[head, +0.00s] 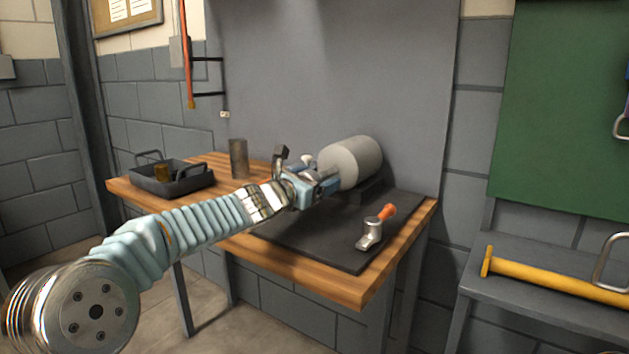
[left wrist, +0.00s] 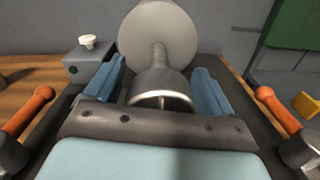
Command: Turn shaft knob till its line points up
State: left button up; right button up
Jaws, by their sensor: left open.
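The grey round casing (head: 352,160) lies on its side on the dark mat (head: 315,238); its end face (left wrist: 150,30) fills the top middle of the left wrist view. A shaft (left wrist: 159,57) sticks out from it towards me and ends in a metal knob (left wrist: 161,84). A short mark shows on the knob's near face, but the gripper body cuts off the lower part, so I cannot tell its direction surely. My left gripper (head: 322,189) is open, with one blue finger on each side of the knob (left wrist: 160,88). Gaps show between fingers and knob. My right gripper is not in view.
A clamp with an orange handle (head: 386,212) stands on the mat's right; another orange handle (left wrist: 28,110) shows at left in the wrist view. A grey box with a white knob (left wrist: 88,42) stands beside the casing. A dark tray (head: 172,181) and a metal cylinder (head: 238,158) stand at the table's left.

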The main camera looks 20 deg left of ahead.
pick_arm(q)
jog(key=b+v, duration=0.2)
jog(key=v, duration=1.1)
jog(key=shift+s+a, duration=0.1)
jog(key=shift+s, duration=0.3)
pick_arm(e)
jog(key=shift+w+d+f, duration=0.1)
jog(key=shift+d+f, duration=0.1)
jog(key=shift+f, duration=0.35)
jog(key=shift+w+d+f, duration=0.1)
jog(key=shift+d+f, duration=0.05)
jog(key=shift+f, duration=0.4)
